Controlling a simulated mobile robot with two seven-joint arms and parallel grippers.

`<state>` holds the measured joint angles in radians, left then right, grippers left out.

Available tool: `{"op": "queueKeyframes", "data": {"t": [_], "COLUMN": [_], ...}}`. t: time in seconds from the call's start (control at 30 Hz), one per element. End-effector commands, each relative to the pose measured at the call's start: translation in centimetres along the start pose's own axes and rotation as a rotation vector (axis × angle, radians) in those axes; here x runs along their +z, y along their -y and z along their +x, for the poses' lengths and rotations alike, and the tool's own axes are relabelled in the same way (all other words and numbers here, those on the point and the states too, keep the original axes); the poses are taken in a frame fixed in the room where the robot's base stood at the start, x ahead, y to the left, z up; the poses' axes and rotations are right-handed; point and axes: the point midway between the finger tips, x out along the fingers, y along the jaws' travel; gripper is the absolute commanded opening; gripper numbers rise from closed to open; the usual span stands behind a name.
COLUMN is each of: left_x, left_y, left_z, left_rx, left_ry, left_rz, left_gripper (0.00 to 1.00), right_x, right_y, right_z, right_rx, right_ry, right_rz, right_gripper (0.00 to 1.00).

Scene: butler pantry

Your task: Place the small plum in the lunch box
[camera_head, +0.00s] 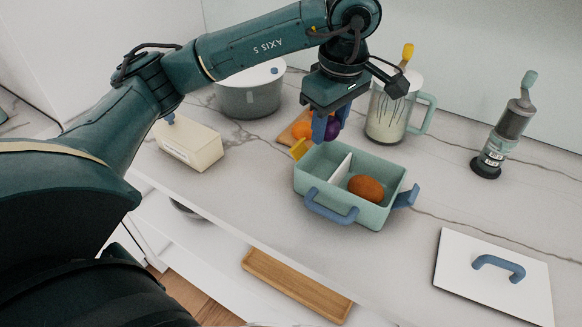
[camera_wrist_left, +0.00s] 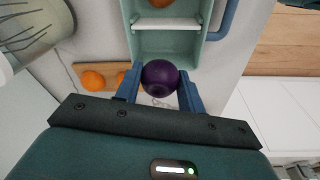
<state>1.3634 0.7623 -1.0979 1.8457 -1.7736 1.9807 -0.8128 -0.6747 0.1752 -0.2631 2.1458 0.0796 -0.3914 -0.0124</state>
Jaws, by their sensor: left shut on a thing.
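My left gripper (camera_head: 325,127) is shut on a purple plum, which shows clearly between the blue fingers in the left wrist view (camera_wrist_left: 160,76). In the head view the plum (camera_head: 333,128) is mostly hidden by the fingers. The gripper is above the far edge of the open lunch box (camera_head: 318,189), a pale green box with a white divider. The lunch box (camera_wrist_left: 139,44) is just past the plum in the wrist view. A brown-orange round food (camera_head: 366,188) lies in its right compartment. The left compartment shows no item. My right gripper is not in view.
A wooden board (camera_head: 290,134) with orange fruits (camera_head: 302,130) lies behind the box. A pot (camera_head: 250,97), a jar with a whisk (camera_head: 389,112), a grinder (camera_head: 505,130) and a cream block (camera_head: 190,146) stand around. A white lid (camera_head: 493,276) lies at front right.

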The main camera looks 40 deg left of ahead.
Motion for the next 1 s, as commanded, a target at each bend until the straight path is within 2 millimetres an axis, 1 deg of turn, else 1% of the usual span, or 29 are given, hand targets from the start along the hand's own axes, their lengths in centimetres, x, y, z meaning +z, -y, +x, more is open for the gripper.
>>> {"op": "queueKeyframes", "data": {"t": [0.1,0.3,0.4,0.57,0.73,0.83,1.0], "left_x": [0.3,0.7,0.9,1.0,1.4,1.4,1.4], "left_y": [0.2,0.4,0.5,0.5,0.7,0.7,0.6], "left_z": [0.9,4.6,5.8,6.9,9.3,9.9,9.9], "left_rx": [0.003,0.002,0.004,0.004,0.003,0.005,0.007], "left_ry": [-0.001,-0.001,-0.001,0.0,0.0,-0.001,-0.001], "left_rz": [0.043,0.048,0.046,0.045,0.044,0.044,0.044], "left_gripper": [0.17,0.17,0.17,0.17,0.17,0.17,0.17], "right_x": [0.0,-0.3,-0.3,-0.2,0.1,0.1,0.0], "right_y": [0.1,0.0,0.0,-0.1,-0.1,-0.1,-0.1], "right_z": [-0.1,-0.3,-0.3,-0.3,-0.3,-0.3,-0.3], "right_rx": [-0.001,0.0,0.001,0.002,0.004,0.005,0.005], "right_ry": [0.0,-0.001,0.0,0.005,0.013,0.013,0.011], "right_rz": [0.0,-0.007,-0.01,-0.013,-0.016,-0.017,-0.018], "right_gripper": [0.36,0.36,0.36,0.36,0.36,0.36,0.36]}}
